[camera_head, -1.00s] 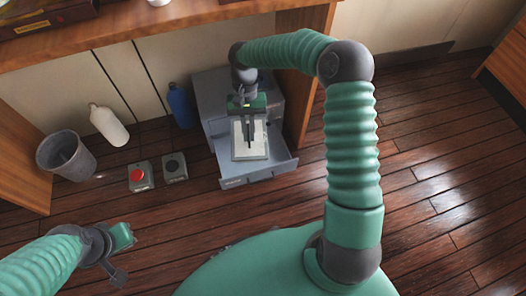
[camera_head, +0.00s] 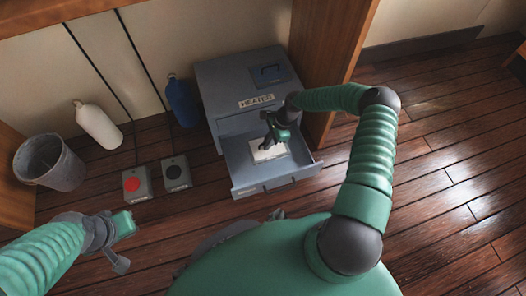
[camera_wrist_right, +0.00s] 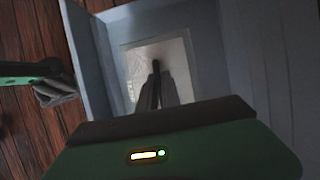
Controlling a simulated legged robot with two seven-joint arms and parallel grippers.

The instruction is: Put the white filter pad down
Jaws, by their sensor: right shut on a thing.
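The white filter pad (camera_head: 268,151) is a pale, flat square in the open drawer (camera_head: 243,171) of the grey heater cabinet. My right gripper (camera_head: 270,141) reaches down into the drawer at the pad's back left edge. In the right wrist view, its narrow fingers (camera_wrist_right: 156,88) are together over the pad (camera_wrist_right: 178,62), with a thin dark piece at their tips. The gripper is shut on the pad; whether the pad rests fully on the drawer floor I cannot tell. My left gripper (camera_head: 121,240) hangs away at the lower left, with no object visible in it.
The heater cabinet (camera_head: 225,85) stands against a wooden post (camera_head: 330,55). To its left are a blue bottle (camera_head: 182,103), a white bottle (camera_head: 98,126), a grey bin (camera_head: 50,165), a red-button box (camera_head: 136,184) and a black-button box (camera_head: 176,173). Floor at the right is clear.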

